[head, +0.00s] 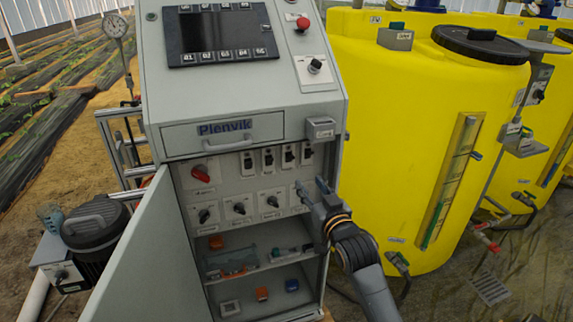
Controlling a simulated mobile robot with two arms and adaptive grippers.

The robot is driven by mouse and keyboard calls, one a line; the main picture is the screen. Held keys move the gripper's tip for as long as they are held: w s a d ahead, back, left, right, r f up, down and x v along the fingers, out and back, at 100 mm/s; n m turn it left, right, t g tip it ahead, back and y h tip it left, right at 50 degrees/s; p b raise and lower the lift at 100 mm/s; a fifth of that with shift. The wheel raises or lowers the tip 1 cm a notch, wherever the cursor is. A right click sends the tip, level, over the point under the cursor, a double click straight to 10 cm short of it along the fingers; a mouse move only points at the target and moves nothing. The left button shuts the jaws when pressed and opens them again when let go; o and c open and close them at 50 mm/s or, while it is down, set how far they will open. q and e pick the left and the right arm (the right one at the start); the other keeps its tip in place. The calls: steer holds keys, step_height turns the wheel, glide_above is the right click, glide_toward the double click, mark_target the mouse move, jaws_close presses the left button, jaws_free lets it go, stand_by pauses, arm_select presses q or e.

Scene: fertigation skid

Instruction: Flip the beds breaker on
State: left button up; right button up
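A row of small dark breakers sits in the upper panel of the open grey cabinet: one at the left (247,162), two in the middle (268,158) (289,155) and one at the right (307,152). Their labels are too small to read, so I cannot tell which is the beds breaker or how each lever is set. My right gripper (311,186) is in front of the panel's right side, just below the rightmost breaker. Its two fingertips look apart, with nothing between them. It partly hides the panel's lower right edge. My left gripper is not in view.
A red rotary switch (201,173) and several black knobs (239,208) share the panel. Shelves below hold small parts. The cabinet door (150,260) stands open at the left. A drawer (222,132) juts above the breakers. A yellow tank (400,140) stands close at the right.

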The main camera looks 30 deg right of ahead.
glide_toward(292, 158)
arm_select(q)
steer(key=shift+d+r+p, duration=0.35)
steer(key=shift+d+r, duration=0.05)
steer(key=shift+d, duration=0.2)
arm_select(e)
steer(key=x, duration=0.8)
steer(key=shift+w, duration=0.2)
jaws_close()
